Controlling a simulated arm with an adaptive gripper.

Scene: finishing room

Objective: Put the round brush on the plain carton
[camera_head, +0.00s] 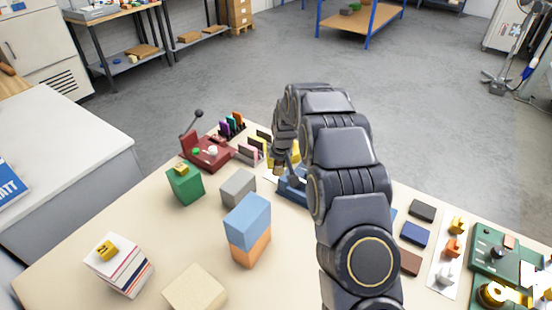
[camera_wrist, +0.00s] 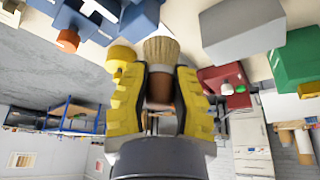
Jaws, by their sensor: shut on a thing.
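The round brush (camera_wrist: 161,50) has pale tan bristles and a brown handle. My gripper (camera_wrist: 160,78) has ribbed yellow fingers and is shut on the handle, with the bristles pointing away from the palm. In the head view my arm reaches over the table, and its end is partly hidden; I cannot make out the brush there. A plain tan carton (camera_head: 195,290) with no markings sits at the table's front edge, cut off by the bottom of the head view. It is well to the front left of my gripper.
A blue box on an orange one (camera_head: 248,225), a grey block (camera_head: 238,188) and a green box (camera_head: 185,186) with a yellow piece on top stand between. A white stack (camera_head: 120,268) stands left of the carton. A maroon lever device (camera_head: 207,152) is at the back.

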